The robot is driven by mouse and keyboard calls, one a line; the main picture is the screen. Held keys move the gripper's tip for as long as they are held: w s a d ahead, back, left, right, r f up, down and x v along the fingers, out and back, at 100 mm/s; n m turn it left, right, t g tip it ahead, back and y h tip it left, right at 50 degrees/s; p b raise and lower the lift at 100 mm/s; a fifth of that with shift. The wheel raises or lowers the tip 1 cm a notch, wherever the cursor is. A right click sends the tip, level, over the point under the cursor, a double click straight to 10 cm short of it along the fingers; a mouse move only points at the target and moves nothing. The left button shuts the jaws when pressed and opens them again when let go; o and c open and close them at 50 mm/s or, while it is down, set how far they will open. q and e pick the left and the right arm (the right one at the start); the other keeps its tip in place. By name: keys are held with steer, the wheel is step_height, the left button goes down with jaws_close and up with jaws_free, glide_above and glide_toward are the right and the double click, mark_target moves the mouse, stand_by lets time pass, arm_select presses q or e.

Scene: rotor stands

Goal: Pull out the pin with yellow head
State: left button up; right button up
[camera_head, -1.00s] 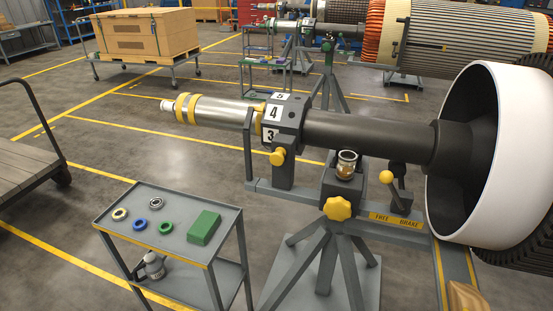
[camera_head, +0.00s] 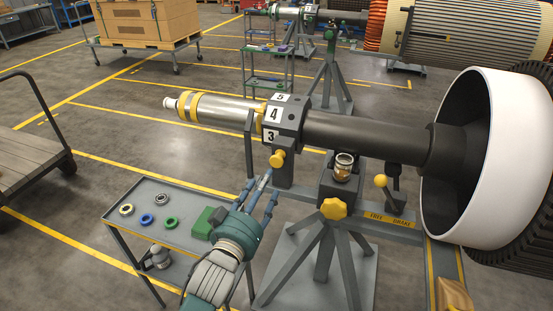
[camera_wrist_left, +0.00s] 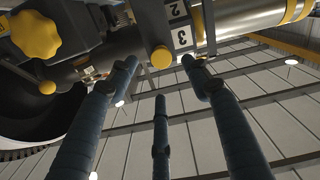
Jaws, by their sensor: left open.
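The pin with yellow head (camera_head: 277,159) sticks out low on the numbered block (camera_head: 281,118), which is clamped around the dark shaft. The yellow head also shows near the top middle of the left wrist view (camera_wrist_left: 161,57). My left gripper (camera_head: 265,179) is open, with its three blue fingers reaching up from below toward the yellow head. In the left wrist view its fingers (camera_wrist_left: 160,76) are spread below and to both sides of the head, with nothing between them. Whether any fingertip touches the head, I cannot tell. My right gripper is not in view.
A larger yellow star knob (camera_head: 333,208) and a yellow ball lever (camera_head: 380,181) are on the stand to the right. A grey cart (camera_head: 150,187) with coloured rings and a green box (camera_head: 208,222) is at lower left.

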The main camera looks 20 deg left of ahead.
mark_target(276, 164)
arm_select(q)
steer(key=w+p, duration=0.1)
steer(key=w, duration=0.9)
steer(key=shift+w+d+p, duration=0.2)
steer(key=shift+w+p, duration=0.15)
steer(key=shift+w, duration=0.05)
